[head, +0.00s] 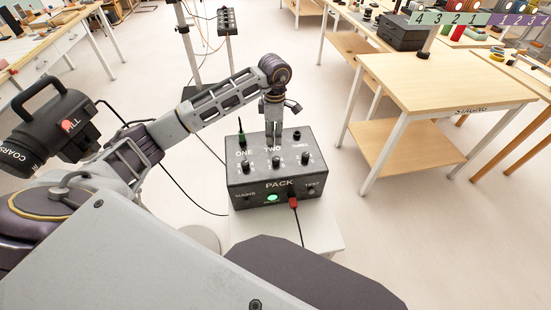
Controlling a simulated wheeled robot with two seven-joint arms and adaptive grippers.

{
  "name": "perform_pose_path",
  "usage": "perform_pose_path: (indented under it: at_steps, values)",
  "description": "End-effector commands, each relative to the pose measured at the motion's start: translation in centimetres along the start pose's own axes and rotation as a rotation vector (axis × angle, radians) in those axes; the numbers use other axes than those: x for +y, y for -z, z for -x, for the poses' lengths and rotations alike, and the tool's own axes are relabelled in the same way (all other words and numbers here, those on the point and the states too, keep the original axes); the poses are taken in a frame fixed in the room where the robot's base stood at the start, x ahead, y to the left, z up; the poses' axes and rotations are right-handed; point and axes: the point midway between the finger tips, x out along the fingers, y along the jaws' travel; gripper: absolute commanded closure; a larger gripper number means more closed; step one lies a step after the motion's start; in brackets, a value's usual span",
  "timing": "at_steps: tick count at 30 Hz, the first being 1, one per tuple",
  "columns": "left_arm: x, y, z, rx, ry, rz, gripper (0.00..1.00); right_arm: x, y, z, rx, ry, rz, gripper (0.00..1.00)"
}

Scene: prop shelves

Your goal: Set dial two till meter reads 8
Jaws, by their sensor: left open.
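A dark grey control box (290,184) marked PACK sits on a small white stand. Its top has knobs under the labels ONE, TWO and a third, partly unreadable label. Dial two (276,162) is the middle knob; its setting is too small to read. My left gripper (273,146) points down over the box near the TWO label, just behind dial two. It is open, with its fingers close together in the picture; I cannot tell whether they touch the knob. I cannot make out a meter reading. My right gripper is not in view.
A black handled device (50,130) is at left. A wooden table (440,85) stands right; open floor lies between.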

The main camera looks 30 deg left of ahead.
Motion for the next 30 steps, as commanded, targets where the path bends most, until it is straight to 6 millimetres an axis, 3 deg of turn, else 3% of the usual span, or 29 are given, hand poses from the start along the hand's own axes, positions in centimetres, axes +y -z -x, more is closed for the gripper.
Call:
perform_pose_path:
  at_steps: [11, 30]
  values:
    - [-0.1, -0.1, -1.5, -0.001, 0.002, 0.0, 0.51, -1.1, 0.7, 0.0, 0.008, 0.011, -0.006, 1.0]
    - [-0.1, -0.1, -9.7, -0.002, 0.003, 0.0, 0.51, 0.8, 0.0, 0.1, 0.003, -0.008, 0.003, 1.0]
